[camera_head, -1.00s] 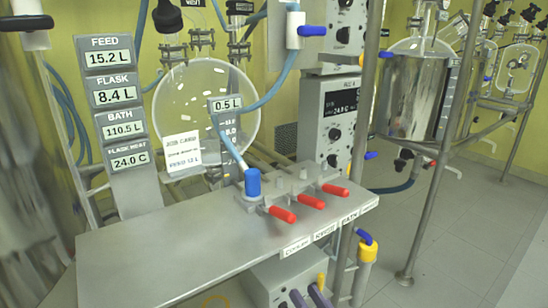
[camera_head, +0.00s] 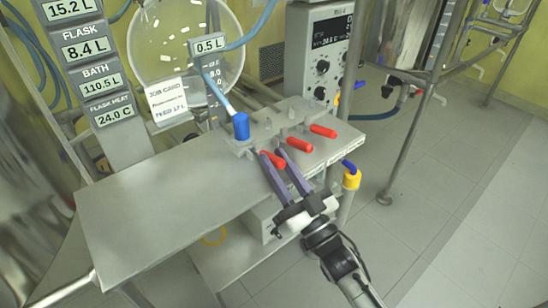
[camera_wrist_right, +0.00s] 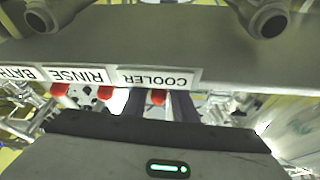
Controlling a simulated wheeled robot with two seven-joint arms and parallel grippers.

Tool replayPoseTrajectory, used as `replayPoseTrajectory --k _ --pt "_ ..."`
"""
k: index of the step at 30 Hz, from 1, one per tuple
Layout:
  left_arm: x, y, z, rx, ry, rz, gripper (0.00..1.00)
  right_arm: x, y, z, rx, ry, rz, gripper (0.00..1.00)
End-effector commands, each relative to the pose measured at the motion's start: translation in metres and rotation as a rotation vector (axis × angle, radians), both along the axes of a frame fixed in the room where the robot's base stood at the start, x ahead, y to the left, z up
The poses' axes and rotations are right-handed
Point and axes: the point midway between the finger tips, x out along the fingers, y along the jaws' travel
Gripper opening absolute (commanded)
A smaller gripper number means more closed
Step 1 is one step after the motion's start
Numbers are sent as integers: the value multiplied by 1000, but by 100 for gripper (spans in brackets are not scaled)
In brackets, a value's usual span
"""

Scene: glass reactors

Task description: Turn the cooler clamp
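The cooler clamp is the left one of three red-handled clamps on the grey bench; its red handle (camera_head: 272,160) points toward the front edge. The fingers partly hide the handle and labels. My left gripper is out of view.
The rinse handle (camera_head: 299,144) and bath handle (camera_head: 323,131) sit close to the right. A blue-capped hose fitting (camera_head: 240,126) stands behind the cooler clamp. A yellow-and-blue valve (camera_head: 351,177) is right of the bench. The bench's left part (camera_head: 150,205) is clear.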

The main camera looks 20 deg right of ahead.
Motion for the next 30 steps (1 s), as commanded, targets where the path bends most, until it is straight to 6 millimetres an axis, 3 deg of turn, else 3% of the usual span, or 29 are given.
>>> replayPoseTrajectory --k 12,17,25,30 --pt "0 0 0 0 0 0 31 10 3 5 1 0 0 25" --pt "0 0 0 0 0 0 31 10 3 4 1 0 0 0" --pt "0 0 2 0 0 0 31 11 2 6 -1 4 0 0" --pt "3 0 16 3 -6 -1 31 23 -4 11 -13 35 -13 0"
